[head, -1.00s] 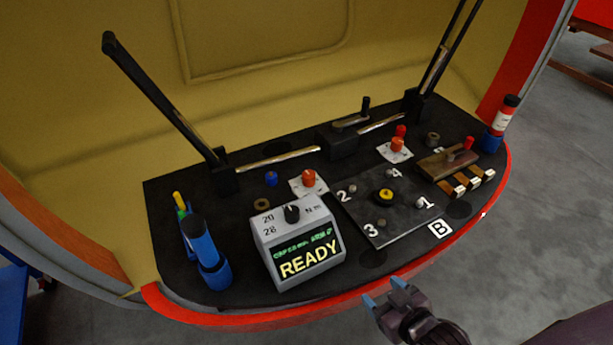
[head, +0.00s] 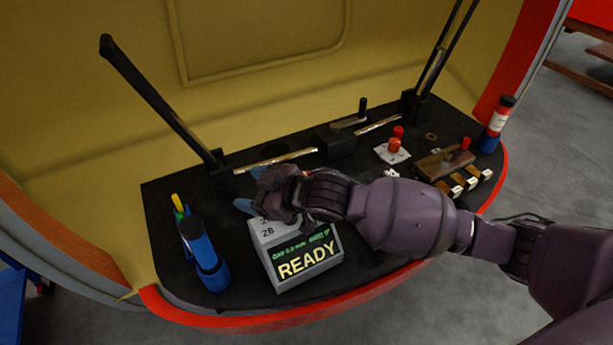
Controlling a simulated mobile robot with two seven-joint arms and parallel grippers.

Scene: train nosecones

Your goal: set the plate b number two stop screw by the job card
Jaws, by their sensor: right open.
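My right gripper (head: 250,190) is open, its blue fingertips apart over the left middle of the dark desk, just behind the grey box. I see nothing held between them. My right forearm crosses the desk from the right and hides nearly all of plate B, including its number two screw. Only a small light bit near the number 4 corner (head: 391,174) shows past the arm. The grey box (head: 303,262) has a screen reading READY, with a smaller green line above that I cannot read surely. Its dial is hidden; a "2B" mark shows. My left gripper is out of view.
A blue holder (head: 207,255) stands at the desk's left, with a yellow-tipped tool (head: 178,204) beside it. Black upright bars rise behind.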

